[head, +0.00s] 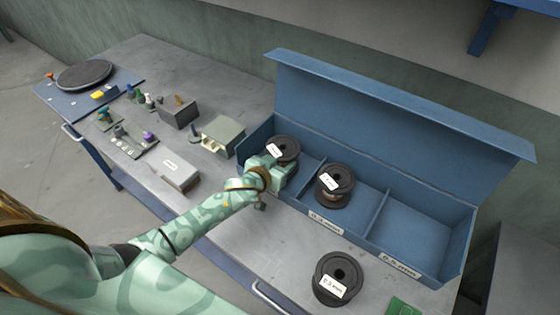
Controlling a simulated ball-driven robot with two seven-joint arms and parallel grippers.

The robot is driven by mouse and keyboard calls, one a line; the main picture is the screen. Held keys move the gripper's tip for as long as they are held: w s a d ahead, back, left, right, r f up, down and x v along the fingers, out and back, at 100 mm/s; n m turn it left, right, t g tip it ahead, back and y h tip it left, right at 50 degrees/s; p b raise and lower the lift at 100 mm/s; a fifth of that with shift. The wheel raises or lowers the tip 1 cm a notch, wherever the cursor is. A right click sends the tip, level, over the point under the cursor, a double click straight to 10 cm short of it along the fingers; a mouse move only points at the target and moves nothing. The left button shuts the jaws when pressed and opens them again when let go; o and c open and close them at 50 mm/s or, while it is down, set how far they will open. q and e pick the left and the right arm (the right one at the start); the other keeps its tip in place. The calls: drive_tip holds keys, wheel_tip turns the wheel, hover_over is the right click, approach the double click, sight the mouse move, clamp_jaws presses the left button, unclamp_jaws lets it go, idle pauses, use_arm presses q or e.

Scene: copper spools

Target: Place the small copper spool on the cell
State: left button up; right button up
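A black-flanged spool (285,144) with a white label stands in the left compartment of the open blue box (430,272). My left gripper (278,166) is at this spool's near side, inside the compartment's front area; its fingertips are hidden, so I cannot tell whether it grips. A second labelled spool (340,176), with copper showing between its flanges, stands in the middle compartment. A third spool (341,270) stands on the bench in front of the box. A round black plate (84,75) on a blue panel may be the cell. My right gripper is not in view.
The right compartment (422,222) is empty. Grey boxes (222,135), a white labelled block (177,174) and small coloured parts stand on the bench left of the box. A green flat piece (404,308) lies at the lower right. The box's lid stands up behind.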

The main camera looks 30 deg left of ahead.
use_arm(q)
drive_tip(key=shift+s+f, duration=0.2)
drive_tip(key=shift+f, duration=0.1)
drive_tip(key=o, duration=1.5)
drive_tip(key=shift+s+d+f, duration=0.1)
drive_tip(key=shift+f, duration=0.15)
drive_tip(key=shift+r+p, duration=0.35)
drive_tip(key=shift+r, duration=0.3)
drive_tip(key=p+v, duration=0.2)
drive_tip(key=v, duration=0.8)
drive_tip(key=shift+s+r+p, duration=0.15)
drive_tip(key=shift+r+p, duration=0.1)
drive_tip(key=shift+p, duration=0.15)
drive_tip(key=shift+s+r, duration=0.3)
drive_tip(key=shift+s, duration=0.25)
